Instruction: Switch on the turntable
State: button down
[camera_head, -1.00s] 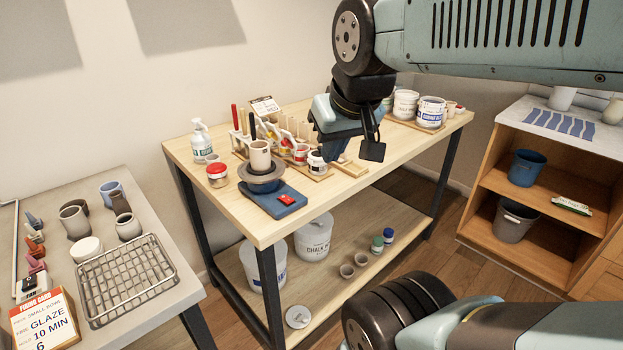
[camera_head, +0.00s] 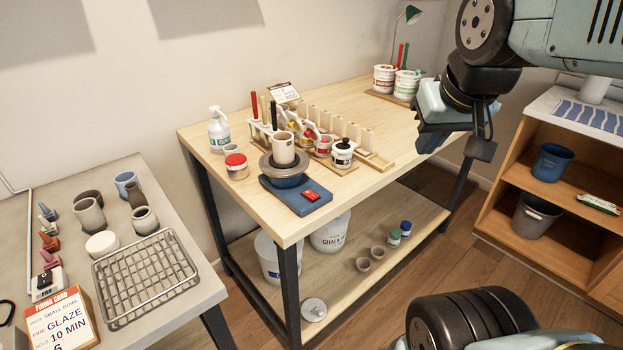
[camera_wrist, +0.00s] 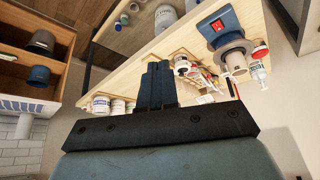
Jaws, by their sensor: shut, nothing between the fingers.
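The turntable has a blue base (camera_head: 297,203), and a dark round wheel (camera_head: 286,181) with a pale cup (camera_head: 284,148) on it. It stands at the near corner of the wooden table. Its red switch (camera_head: 311,195) is on the front right of the base; I cannot tell which way it is set. In the wrist view the switch (camera_wrist: 217,26) shows at the upper right. My gripper (camera_head: 431,140) is up over the table's right part, well right of the turntable, apart from it. Its fingers are together and empty, as the wrist view also shows (camera_wrist: 157,68).
A lidded white jar (camera_head: 342,155), a red-lidded jar (camera_head: 237,166) and a rack of tools (camera_head: 258,133) stand close around the turntable. White buckets (camera_head: 384,78) stand at the table's far end. The table's front right strip is bare.

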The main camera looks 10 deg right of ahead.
jog(key=w+a+n+g, duration=0.2)
jog(key=w+a+n, duration=0.1)
jog(key=w+n, duration=0.35)
jog(key=n+g, duration=0.5)
jog(key=n, duration=1.3)
send_over(314, 197)
jog(key=w, duration=0.2)
notch_tip(314, 197, down, 7)
jog(key=shift+a+f+h, duration=0.15)
jog(key=shift+a+h, duration=0.25)
jog(key=shift+a, duration=0.2)
jog(key=f, duration=0.4)
jog(key=s+f, duration=0.1)
jog(key=f, duration=0.4)
jog(key=d+f, duration=0.1)
jog(key=f, duration=0.4)
jog(key=shift+s, duration=0.3)
